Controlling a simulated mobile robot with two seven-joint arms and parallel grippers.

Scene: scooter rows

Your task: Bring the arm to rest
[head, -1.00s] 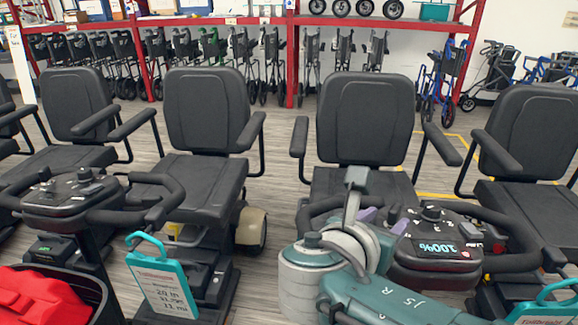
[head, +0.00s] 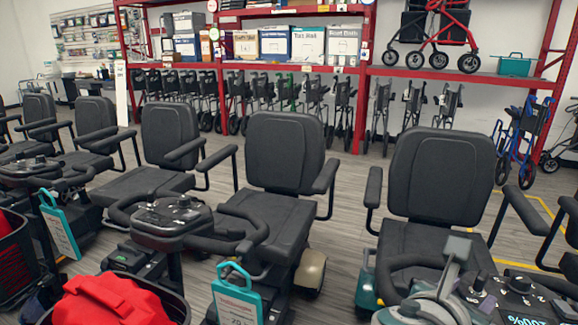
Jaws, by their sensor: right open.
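My right arm comes in at the bottom right edge of the head view, in front of a scooter's control panel (head: 515,300). My right gripper (head: 466,284) is small and mostly hidden behind the grey wrist parts; it is open. I see nothing held in it. It is close to the panel in the picture, and I cannot tell whether they touch. My left gripper is not in view.
Black-seated scooters stand in a row, among them one with a near seat (head: 440,175) and one with a middle seat (head: 284,150). A red bag (head: 110,300) lies in a basket at the lower left. Red shelving (head: 365,95) with walkers stands behind. Grey floor (head: 345,215) shows between scooters.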

